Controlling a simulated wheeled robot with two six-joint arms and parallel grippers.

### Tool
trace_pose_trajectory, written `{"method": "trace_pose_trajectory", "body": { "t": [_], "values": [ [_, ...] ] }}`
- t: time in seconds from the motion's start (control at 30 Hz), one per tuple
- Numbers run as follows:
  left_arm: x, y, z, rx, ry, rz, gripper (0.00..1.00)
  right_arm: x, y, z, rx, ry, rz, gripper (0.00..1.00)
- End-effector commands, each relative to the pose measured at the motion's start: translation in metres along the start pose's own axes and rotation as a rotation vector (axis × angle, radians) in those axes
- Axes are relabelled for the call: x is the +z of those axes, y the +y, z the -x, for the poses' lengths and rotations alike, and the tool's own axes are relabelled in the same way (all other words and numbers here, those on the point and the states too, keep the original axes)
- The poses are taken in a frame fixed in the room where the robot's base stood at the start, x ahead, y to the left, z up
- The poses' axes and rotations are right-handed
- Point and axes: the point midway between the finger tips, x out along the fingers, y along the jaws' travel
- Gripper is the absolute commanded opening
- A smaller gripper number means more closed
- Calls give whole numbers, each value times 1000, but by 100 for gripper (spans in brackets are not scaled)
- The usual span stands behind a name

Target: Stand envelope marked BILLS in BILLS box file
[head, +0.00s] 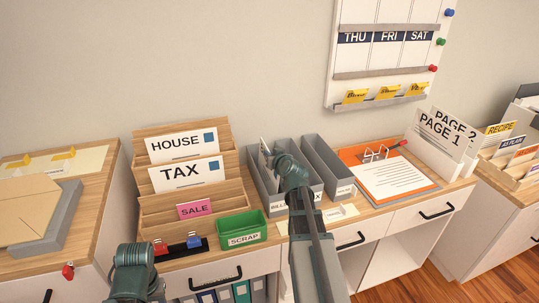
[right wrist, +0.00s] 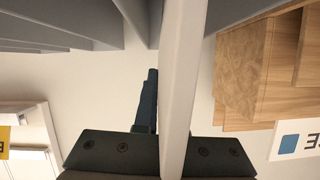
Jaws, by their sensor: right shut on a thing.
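My right gripper (head: 268,154) is over the grey box files in the head view, shut on a white envelope (head: 263,147). The envelope is upright and seen nearly edge-on, so its marking cannot be read. In the right wrist view the envelope (right wrist: 182,90) runs as a pale strip from the jaws (right wrist: 156,125). The leftmost grey box file (head: 258,181) has a partly covered label reading BILL. The envelope is at this box's opening; my wrist hides how deep it sits. Only part of my left arm shows, at lower left, without its fingers.
Another grey box file (head: 323,165) stands to the right, close by. A wooden letter rack (head: 150,205) with HOUSE, TAX and SALE cards and a green SCRAP tray (head: 240,226) are to the left. An orange folder (head: 362,158) with papers and glasses lies to the right.

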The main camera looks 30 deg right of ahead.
Motion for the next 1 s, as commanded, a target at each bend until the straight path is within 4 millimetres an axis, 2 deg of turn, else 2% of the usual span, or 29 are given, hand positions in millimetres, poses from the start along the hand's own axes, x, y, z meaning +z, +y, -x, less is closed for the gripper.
{"method": "trace_pose_trajectory", "body": {
  "t": [0.2,0.23,0.4,0.6,0.73,1.0],
  "values": [
    [0,0,0,0,0,0,50,0,0,0,0,0,0,0],
    [0,0,0,0,0,0,50,0,0,0,0,0,0,12],
    [0,0,0,0,0,0,50,0,0,0,0,0,0,42],
    [0,0,0,0,0,0,50,0,0,0,0,0,0,42],
    [0,0,0,0,0,0,50,0,0,0,0,0,0,62],
    [0,0,0,0,0,0,50,0,0,0,0,0,0,62]
  ]
}}
